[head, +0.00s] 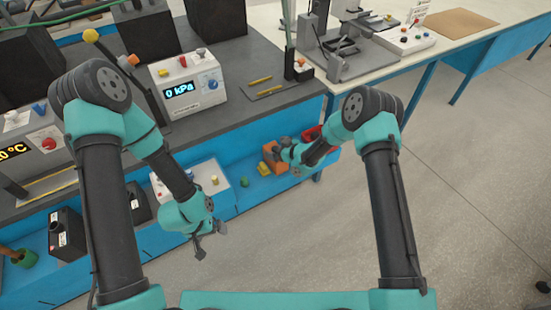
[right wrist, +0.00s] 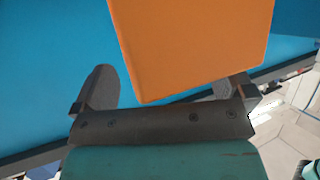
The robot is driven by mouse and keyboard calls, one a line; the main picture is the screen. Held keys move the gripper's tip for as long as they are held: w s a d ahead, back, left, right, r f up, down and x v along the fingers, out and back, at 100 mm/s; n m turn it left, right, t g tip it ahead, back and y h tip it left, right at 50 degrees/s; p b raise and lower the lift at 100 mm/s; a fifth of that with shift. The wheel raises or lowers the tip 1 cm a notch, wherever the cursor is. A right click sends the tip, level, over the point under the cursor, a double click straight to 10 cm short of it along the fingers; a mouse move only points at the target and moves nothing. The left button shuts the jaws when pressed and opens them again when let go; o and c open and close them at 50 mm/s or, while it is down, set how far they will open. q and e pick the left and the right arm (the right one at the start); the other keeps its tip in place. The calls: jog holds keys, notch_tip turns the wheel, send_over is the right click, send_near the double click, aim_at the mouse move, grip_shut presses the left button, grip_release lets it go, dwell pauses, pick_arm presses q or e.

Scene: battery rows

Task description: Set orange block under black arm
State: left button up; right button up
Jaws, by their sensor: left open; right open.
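An orange block (head: 270,154) is on the blue lower shelf under the grey workbench. It fills the upper middle of the right wrist view (right wrist: 195,45), ahead of the fingers and partly covering the right-hand one. My right gripper (head: 282,151) is open, close beside the block; contact is not clear. My left gripper (head: 210,243) is open and empty, in front of the shelf. A black upright piece (head: 290,62) stands on a dark plate at the bench's right end. I cannot tell for certain whether this is the black arm.
A white box reading 0 kPa (head: 188,85) stands on the bench. On the shelf are a yellow piece (head: 263,168), a red item (head: 311,133), a white box (head: 206,176) and a black box (head: 66,236). The bench edge overhangs the shelf. Open floor lies to the right.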

jog(key=shift+x, duration=1.15)
jog(key=shift+s+f, duration=0.1)
jog(key=c, duration=1.7)
notch_tip(320, 180, up, 10)
jog(key=shift+r, duration=0.15)
jog(key=shift+d, duration=0.1)
